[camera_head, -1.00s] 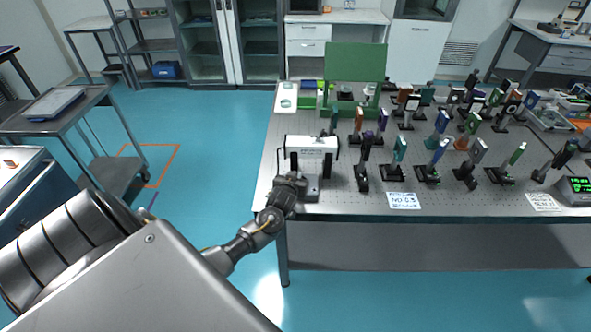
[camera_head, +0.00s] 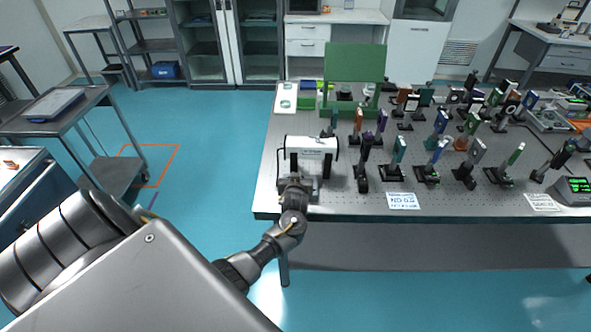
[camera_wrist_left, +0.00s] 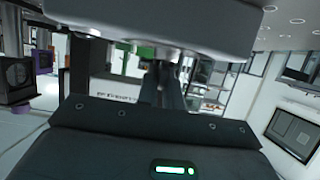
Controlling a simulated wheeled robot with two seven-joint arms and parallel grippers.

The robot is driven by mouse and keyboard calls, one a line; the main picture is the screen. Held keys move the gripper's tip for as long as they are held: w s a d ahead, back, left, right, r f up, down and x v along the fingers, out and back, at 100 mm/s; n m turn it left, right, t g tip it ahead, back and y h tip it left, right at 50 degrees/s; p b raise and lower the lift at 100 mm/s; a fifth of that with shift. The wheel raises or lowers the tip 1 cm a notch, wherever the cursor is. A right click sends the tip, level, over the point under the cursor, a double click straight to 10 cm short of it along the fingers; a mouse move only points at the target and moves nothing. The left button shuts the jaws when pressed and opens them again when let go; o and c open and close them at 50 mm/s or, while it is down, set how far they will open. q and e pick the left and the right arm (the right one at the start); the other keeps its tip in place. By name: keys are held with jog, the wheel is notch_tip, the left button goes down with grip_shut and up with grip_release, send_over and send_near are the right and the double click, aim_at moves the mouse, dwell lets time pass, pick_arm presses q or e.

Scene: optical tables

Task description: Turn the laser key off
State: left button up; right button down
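The white laser unit (camera_head: 312,146) stands near the left front of the optical table. My left gripper (camera_head: 296,180) is right at its front side, near the table's front edge, and hides part of its lower front. In the left wrist view, the two dark fingers (camera_wrist_left: 166,86) point away from the camera and lie close together. What is between their tips cannot be made out. The laser key is not discernible in either view. My right gripper is not in view.
The optical table (camera_head: 340,206) carries several optic mounts (camera_head: 398,155) right of the laser unit. A green panel (camera_head: 354,63) stands behind it. A white label card (camera_head: 402,201) lies at the front edge. The floor (camera_head: 215,150) left of the table is clear.

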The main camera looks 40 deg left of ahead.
pick_arm(q)
jog(key=o, duration=0.4)
jog(key=shift+a, duration=0.1)
jog(key=shift+o, duration=0.2)
jog(key=b+v, duration=0.1)
jog(key=v, duration=1)
jog(key=shift+f, duration=0.1)
